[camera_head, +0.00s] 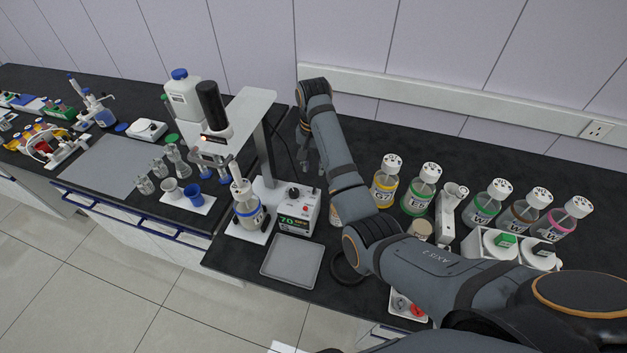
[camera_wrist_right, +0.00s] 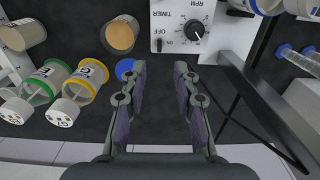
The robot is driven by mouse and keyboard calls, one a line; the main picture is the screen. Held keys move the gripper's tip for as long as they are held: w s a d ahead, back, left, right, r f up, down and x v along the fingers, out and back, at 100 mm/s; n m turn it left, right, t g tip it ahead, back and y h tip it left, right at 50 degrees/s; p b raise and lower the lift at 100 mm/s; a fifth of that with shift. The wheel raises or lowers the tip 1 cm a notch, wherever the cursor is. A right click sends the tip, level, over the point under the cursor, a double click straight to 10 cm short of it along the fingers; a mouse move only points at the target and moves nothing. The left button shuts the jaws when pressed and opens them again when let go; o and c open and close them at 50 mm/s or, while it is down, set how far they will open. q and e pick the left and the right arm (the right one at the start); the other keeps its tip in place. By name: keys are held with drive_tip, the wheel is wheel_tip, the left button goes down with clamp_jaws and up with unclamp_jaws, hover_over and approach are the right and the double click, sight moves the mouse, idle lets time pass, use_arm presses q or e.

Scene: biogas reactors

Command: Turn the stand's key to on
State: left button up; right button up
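The stirrer stand (camera_head: 262,150) is on the black bench, with a white control box (camera_head: 290,208) at its base showing green digits that seem to read 70. In the right wrist view the box's top panel (camera_wrist_right: 171,17) appears upside down. It carries a round black knob (camera_wrist_right: 195,30) with a dial, and a small dark key or switch (camera_wrist_right: 159,45) by the word OFF. My right gripper (camera_wrist_right: 161,68) is open and empty, its fingertips just short of the panel. In the head view it (camera_head: 304,165) hangs behind the box. My left gripper is not in view.
A bottle (camera_head: 248,216) stands under the stirrer head. Capped bottles with coloured bands, such as the green one (camera_head: 420,190), stand to the right, partly behind my right arm. A grey tray (camera_head: 292,262) lies at the bench's front. The back wall is close behind.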

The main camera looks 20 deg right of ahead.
drive_tip(key=b, duration=0.5)
hover_over(314, 189)
drive_tip(key=f, duration=0.5)
drive_tip(key=shift+s+a+f, duration=0.15)
drive_tip(key=shift+s+f, duration=0.05)
drive_tip(key=shift+s, duration=0.1)
drive_tip(key=f, duration=0.1)
drive_tip(key=w+f+b, duration=0.1)
drive_tip(key=f, duration=0.1)
drive_tip(key=shift+f+p, duration=0.3)
drive_tip(key=shift+p, duration=0.35)
drive_tip(key=shift+s+f, duration=0.15)
drive_tip(key=shift+f, duration=0.15)
drive_tip(key=shift+s+f, duration=0.1)
drive_tip(key=shift+s, duration=0.05)
drive_tip(key=shift+f, duration=0.1)
drive_tip(key=c, duration=0.5)
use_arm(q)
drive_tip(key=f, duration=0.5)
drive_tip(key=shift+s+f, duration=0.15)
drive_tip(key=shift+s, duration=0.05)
use_arm(e)
clamp_jaws()
